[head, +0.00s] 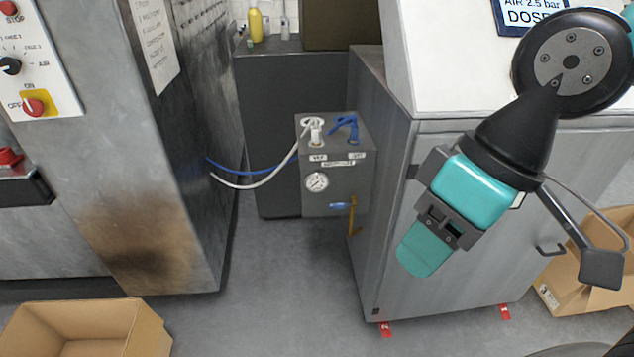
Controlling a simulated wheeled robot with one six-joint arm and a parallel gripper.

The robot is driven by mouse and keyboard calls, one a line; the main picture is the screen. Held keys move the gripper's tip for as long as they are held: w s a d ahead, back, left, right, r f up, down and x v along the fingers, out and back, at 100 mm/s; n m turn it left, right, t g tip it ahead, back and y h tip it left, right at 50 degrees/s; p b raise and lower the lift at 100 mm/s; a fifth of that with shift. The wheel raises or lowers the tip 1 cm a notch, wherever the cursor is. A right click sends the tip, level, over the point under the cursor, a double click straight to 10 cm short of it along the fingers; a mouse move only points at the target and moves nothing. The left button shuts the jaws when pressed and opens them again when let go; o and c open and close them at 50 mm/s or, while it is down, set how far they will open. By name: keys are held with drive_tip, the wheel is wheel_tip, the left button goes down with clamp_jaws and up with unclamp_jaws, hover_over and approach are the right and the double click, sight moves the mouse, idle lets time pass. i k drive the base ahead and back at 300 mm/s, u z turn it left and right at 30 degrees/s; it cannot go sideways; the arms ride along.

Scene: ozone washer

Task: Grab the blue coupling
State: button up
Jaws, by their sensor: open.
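The blue coupling (345,127) sits on top of a small grey box (336,180), at the right side of its top face. It looks like a bent blue fitting. A white coupling (316,130) with a white hose stands beside it on the left. My gripper (424,252) hangs to the right of and below the box in the picture, in front of the grey cabinet. It points down and left and is apart from the coupling. Its jaws are open, and I see nothing held in them, though its fingers are seen from behind.
The grey cabinet (450,280) stands close right of the box. A large steel machine (180,190) stands left, with white and blue hoses (245,170) between. The box front has a gauge (317,181) and blue-handled valve (340,206). A cardboard box (90,325) sits front left; floor between is clear.

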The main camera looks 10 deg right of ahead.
sight(354, 129)
drive_tip(key=k, duration=0.5)
drive_tip(key=u, duration=0.85)
drive_tip(key=i, duration=1.75)
drive_tip(key=z, duration=1.15)
drive_tip(key=i, duration=0.45)
drive_tip(key=z, duration=0.5)
